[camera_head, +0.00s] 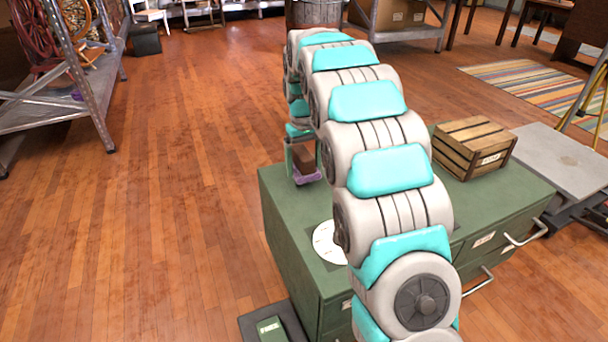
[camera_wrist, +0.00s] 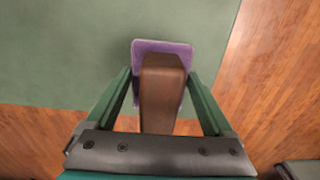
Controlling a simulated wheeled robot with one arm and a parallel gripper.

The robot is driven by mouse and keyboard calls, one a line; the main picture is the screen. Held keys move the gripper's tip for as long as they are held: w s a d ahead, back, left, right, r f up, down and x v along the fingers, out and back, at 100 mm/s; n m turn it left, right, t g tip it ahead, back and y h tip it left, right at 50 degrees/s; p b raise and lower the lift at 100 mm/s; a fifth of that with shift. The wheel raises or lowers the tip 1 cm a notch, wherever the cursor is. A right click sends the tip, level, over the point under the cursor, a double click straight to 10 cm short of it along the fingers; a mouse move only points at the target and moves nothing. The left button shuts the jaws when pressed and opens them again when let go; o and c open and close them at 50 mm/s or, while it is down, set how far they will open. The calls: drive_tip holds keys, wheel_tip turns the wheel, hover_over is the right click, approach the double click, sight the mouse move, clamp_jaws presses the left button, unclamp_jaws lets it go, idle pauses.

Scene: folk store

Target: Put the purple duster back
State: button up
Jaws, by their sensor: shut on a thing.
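The purple duster (camera_head: 308,178) has a brown handle and a purple pad. It hangs from my gripper (camera_head: 302,150) above or at the far left part of the green cabinet top (camera_head: 284,198). In the wrist view, the brown handle (camera_wrist: 161,90) lies between the two green fingers of my gripper (camera_wrist: 160,80), with the purple pad beyond it. My gripper is shut on the duster. I cannot tell whether the pad touches the cabinet top. My arm hides part of the cabinet.
A wooden crate (camera_head: 474,148) stands on the cabinet's right part. A white disc (camera_head: 328,242) lies near its left edge. A metal shelf (camera_head: 85,85) stands at left, with a small purple patch (camera_head: 76,95) on it. The wooden floor (camera_head: 180,180) between is clear.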

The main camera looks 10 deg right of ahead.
drive_tip(key=shift+f+b, duration=0.3)
drive_tip(key=shift+f, duration=1.45)
drive_tip(key=shift+f, duration=0.1)
drive_tip(key=o, duration=1)
drive_tip(key=shift+o, duration=0.2)
